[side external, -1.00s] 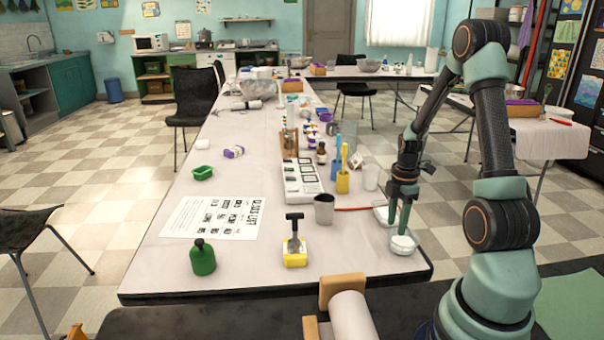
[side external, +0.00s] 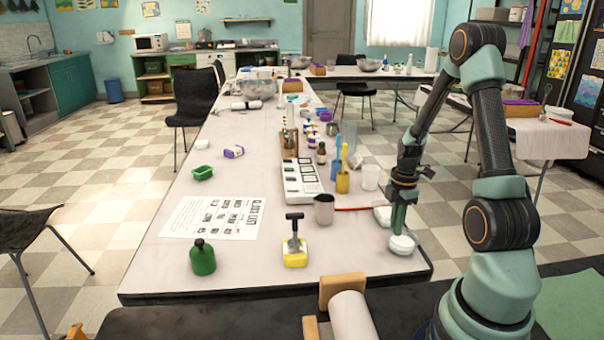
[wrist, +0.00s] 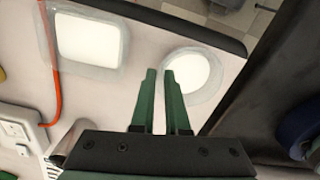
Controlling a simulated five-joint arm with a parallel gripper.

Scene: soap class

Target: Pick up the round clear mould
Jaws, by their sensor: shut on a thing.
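The round clear mould (side external: 402,246), with white contents, is at the front right corner of the table. In the wrist view the round mould (wrist: 196,72) shows just right of the fingertips. My gripper (side external: 397,231) points down at it from above. In the wrist view my gripper's green fingers (wrist: 161,74) are close together, one at the mould's left rim and one overlapping it. The gripper is shut on the mould's rim. The mould looks level and at table height; I cannot tell whether it touches the table.
A square clear mould (wrist: 90,42) with white contents lies beside the round one, with a red cord (wrist: 52,70) past it. The table edge is close on the right.

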